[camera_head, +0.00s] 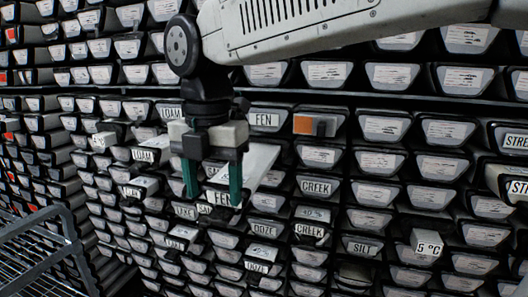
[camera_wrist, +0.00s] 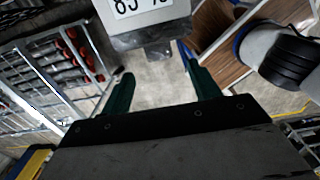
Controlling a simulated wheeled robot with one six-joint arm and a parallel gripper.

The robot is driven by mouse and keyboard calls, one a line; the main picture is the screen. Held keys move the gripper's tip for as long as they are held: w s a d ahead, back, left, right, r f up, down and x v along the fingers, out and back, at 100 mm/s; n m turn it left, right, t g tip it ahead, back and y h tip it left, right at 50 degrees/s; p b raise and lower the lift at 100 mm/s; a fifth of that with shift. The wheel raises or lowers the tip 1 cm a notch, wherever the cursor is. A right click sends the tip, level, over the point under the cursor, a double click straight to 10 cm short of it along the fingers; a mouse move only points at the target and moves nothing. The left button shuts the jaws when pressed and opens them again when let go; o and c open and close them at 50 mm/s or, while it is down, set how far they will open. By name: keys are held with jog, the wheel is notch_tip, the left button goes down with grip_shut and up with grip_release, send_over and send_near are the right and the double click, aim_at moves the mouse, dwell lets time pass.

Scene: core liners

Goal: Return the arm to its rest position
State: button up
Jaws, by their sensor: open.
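My gripper (camera_head: 213,198) hangs from my pale grey arm (camera_head: 300,25), which reaches in from the upper right of the head view.
A wire cart (camera_head: 40,255) stands lower left. The wrist view shows wooden furniture (camera_wrist: 215,30) at right.

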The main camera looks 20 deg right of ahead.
notch_tip(320, 180, up, 4)
jog(key=s+d+f+m+t, duration=0.3)
jog(key=d+f+m, duration=0.2)
jog(key=d+m, duration=0.7)
jog(key=s+d+f+m+t, duration=0.2)
jog(key=s+d+f+m, duration=0.4)
jog(key=m, duration=1)
jog(key=s+d+f+g, duration=0.1)
jog(key=s+f+g, duration=0.2)
jog(key=s, duration=0.3)
jog(key=shift+d+f+g, duration=0.25)
jog(key=shift+f+g, duration=0.15)
jog(key=shift+f, duration=0.2)
